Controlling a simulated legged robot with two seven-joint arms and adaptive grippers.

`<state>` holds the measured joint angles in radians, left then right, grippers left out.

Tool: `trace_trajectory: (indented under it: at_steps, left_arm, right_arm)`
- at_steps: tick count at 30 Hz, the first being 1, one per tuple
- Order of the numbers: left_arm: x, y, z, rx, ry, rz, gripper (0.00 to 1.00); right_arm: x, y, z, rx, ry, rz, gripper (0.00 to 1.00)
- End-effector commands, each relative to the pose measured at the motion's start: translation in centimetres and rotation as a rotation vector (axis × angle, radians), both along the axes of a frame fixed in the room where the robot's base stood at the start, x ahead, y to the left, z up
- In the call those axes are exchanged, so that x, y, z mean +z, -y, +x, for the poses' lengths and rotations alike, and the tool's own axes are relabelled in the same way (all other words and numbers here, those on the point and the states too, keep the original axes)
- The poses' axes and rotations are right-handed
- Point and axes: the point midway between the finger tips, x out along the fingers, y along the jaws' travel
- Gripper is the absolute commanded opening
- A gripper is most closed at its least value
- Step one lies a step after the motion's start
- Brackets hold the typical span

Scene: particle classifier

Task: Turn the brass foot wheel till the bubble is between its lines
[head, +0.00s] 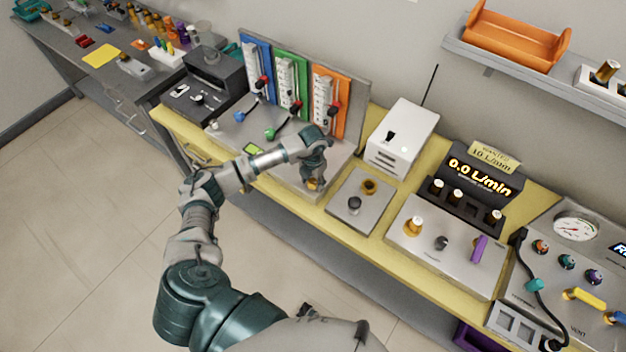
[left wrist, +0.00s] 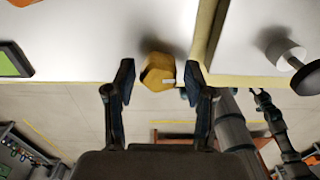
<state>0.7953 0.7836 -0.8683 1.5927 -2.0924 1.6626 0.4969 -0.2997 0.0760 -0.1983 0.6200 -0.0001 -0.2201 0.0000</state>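The brass foot wheel (left wrist: 158,72) is a yellow, faceted knob with a small white mark. In the left wrist view it lies between the parted fingers of my left gripper (left wrist: 160,82), with a gap on each side. In the head view my left gripper (head: 315,172) points down over the front of the grey instrument base, with the brass wheel (head: 313,184) just below it, partly hidden.
A flat plate with a dark knob (head: 354,204) and a white box (head: 402,136) stand to the right. Blue, green and orange flowmeter panels (head: 292,84) rise behind. My left forearm crosses the yellow bench edge (head: 222,165). Open floor lies in front.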

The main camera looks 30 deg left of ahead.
Motion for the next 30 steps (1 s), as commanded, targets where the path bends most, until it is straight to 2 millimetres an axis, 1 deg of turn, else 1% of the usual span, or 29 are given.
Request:
trace_trajectory:
  at_steps: [2, 6, 9, 11, 14, 21, 24, 27, 30]
  left_arm:
    - [0.1, -0.1, 0.1, 0.001, 0.004, 0.0, 0.62]
    - [0.2, -0.1, 0.1, 0.001, 0.006, 0.0, 0.62]
    - [0.4, -0.1, 0.2, 0.002, 0.008, 0.0, 0.62]
    - [0.8, -0.1, 0.2, 0.002, 0.008, 0.0, 0.62]
    - [2.2, -0.1, 0.3, 0.003, 0.011, 0.0, 0.62]
    - [7.6, -0.2, 0.4, 0.002, 0.011, 0.0, 0.62]
    - [9.5, -0.2, 0.3, 0.001, 0.009, 0.0, 0.62]
    - [10.9, -0.2, 0.3, 0.001, 0.007, -0.002, 0.62]
    - [11.7, -0.2, 0.3, 0.001, 0.006, -0.001, 0.62]
  right_arm:
    - [0.0, -0.3, 0.0, 0.0, 0.0, 0.004, 0.4]
    - [0.0, -0.4, 0.0, 0.0, 0.0, 0.004, 0.4]
    - [0.0, 0.3, -0.1, 0.005, 0.0, -0.004, 0.4]
    - [0.0, 0.4, -0.1, 0.005, 0.0, -0.004, 0.4]
    - [0.0, 0.3, -0.1, 0.004, 0.001, -0.003, 0.4]
    - [0.1, 0.3, -0.1, 0.003, 0.001, -0.003, 0.4]
    - [0.1, 0.3, -0.1, 0.003, 0.001, -0.003, 0.4]
    - [0.0, 0.3, -0.1, 0.003, 0.001, -0.003, 0.4]
    - [0.0, 0.3, -0.1, 0.003, 0.001, -0.003, 0.4]
